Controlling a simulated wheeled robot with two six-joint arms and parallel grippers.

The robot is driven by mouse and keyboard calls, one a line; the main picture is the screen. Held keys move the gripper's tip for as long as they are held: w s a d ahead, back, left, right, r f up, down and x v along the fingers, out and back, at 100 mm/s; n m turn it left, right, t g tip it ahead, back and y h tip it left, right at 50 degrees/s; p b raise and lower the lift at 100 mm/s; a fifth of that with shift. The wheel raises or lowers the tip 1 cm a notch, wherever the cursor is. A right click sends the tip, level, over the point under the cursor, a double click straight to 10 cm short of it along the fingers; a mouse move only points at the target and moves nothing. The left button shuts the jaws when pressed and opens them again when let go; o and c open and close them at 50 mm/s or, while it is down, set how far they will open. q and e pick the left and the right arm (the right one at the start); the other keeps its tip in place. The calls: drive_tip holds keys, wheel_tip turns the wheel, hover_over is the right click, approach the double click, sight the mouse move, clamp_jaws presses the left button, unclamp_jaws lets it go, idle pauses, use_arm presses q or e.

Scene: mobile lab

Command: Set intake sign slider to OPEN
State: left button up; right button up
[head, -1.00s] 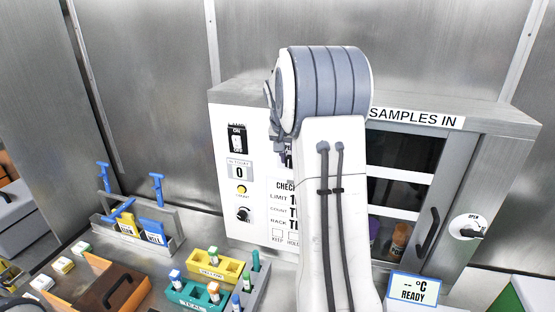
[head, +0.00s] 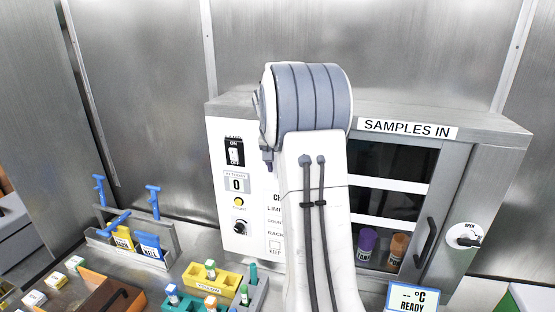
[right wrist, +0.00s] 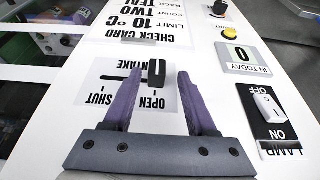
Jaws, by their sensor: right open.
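The intake sign (right wrist: 117,90) is on the white panel and appears upside down in the right wrist view. Its black slider knob (right wrist: 156,73) sits at the end of the slot by the word OPEN, away from SHUT. My right gripper (right wrist: 159,78) is open, with one purple finger on each side of the knob. I see a gap on both sides; touching is hard to judge. In the head view my right arm covers the sign, and only a small part of the gripper shows. My left gripper is not in view.
The panel also holds a lamp switch (head: 234,152), a counter (head: 237,184), a yellow button (head: 239,202) and a black knob (head: 240,227). The SAMPLES IN cabinet (head: 487,170) stands right. Racks (head: 212,280) and a blue-handled holder (head: 160,262) stand front left.

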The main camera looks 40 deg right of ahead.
drive_tip(key=b+v, duration=0.2)
drive_tip(key=v, duration=0.8)
drive_tip(key=shift+f, duration=0.1)
